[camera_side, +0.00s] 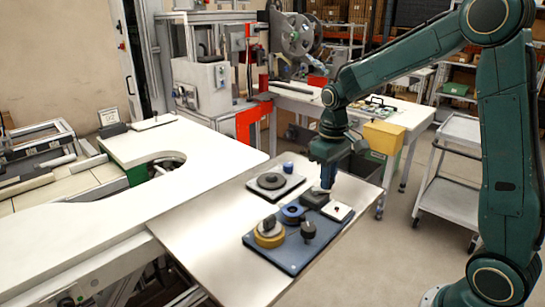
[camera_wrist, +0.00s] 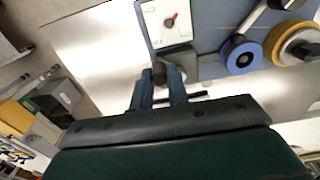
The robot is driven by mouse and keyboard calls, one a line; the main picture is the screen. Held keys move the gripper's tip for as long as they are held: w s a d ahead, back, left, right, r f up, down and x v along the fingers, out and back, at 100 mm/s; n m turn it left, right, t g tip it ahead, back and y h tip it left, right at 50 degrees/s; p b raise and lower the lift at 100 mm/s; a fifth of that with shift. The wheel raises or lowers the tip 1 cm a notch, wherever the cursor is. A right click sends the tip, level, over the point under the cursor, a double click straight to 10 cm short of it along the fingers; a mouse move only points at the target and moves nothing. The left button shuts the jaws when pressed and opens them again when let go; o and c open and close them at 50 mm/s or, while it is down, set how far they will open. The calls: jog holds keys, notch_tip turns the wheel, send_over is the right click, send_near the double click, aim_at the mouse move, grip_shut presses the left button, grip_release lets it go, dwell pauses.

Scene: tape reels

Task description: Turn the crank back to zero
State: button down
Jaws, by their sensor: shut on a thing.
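My gripper (camera_side: 325,186) points down at the far right end of the blue board (camera_side: 290,258). In the wrist view its two fingers (camera_wrist: 161,78) are shut around a small dark knob (camera_wrist: 159,71), which appears to be the crank's handle. The crank arm is mostly hidden. A grey block (camera_wrist: 180,58) lies just beyond the fingers; it shows dark in the side view (camera_side: 313,198). Beside it is a white dial plate (camera_wrist: 156,32), also in the side view (camera_side: 340,212). Its red pointer (camera_wrist: 170,21) slants up and right in the wrist view; its marks are too small to read.
On the board are a blue reel (camera_wrist: 241,56), a yellow reel (camera_wrist: 289,43) and a black knob (camera_side: 308,231). A dark disc on a pale plate (camera_side: 272,182) and a small blue cup (camera_side: 288,167) stand behind. The bench (camera_side: 215,245) is bare left of the board.

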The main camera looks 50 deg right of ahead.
jog(key=shift+w+d, duration=0.1)
jog(key=shift+d, duration=0.05)
jog(key=shift+w+d, duration=0.25)
jog(key=shift+w, duration=0.25)
jog(key=shift+w, duration=0.1)
jog(key=shift+w+d, duration=0.1)
jog(key=shift+w, duration=0.35)
dwell(0.3)
jog(key=c, duration=1.4)
grip_release()
